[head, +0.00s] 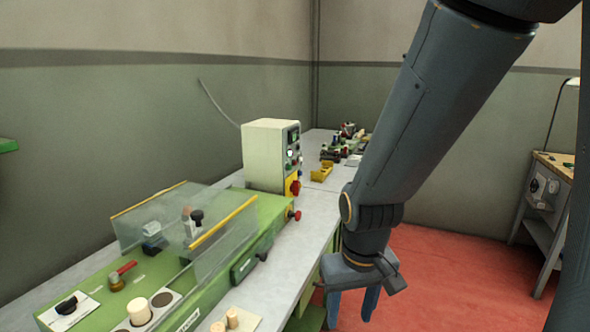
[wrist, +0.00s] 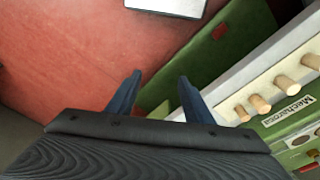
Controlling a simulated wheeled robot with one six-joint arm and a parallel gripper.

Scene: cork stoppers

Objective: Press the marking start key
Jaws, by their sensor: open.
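A cream control box (head: 262,155) stands at the back of the green machine (head: 262,215) in the head view. Its narrow right face carries a dark display, small white and green buttons (head: 290,165) and a red knob on yellow (head: 295,187). The labels are too small to read, so I cannot tell which one is the marking start key. My gripper (head: 352,304) points down over the red floor, right of the bench and apart from the box. In the wrist view my gripper (wrist: 159,80) is open, with nothing between its blue fingers.
Clear guards with yellow edges (head: 225,233) stand on the machine. Cork stoppers (head: 232,318) stand at the bench's front; several corks (wrist: 262,104) also show in the wrist view. A yellow holder (head: 321,172) and small items lie behind the box. Red floor (head: 450,265) is free to the right.

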